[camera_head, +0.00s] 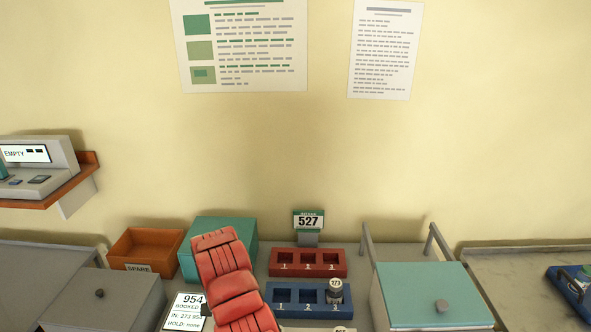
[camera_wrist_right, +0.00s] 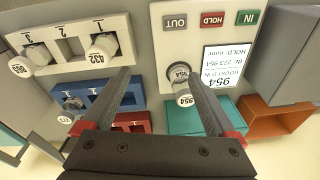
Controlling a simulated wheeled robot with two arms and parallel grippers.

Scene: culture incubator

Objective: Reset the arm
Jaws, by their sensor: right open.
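My right gripper (camera_wrist_right: 161,73) is open in the right wrist view. A vial labelled 954 (camera_wrist_right: 178,72) stands on a white panel (camera_wrist_right: 180,45), in line with the space between the fingers and close to the right-hand one. I cannot tell its exact distance from the fingers. In the head view, a red segmented link of my arm rises from the bottom edge and covers part of the bench; no fingers show there. My left gripper is in neither view.
The panel has OUT, HOLD and IN buttons. A white rack (camera_wrist_right: 69,24) holds vials 065 (camera_wrist_right: 33,57) and 432 (camera_wrist_right: 102,48). An orange bin (camera_head: 147,247) and teal box (camera_head: 208,225) stand left.

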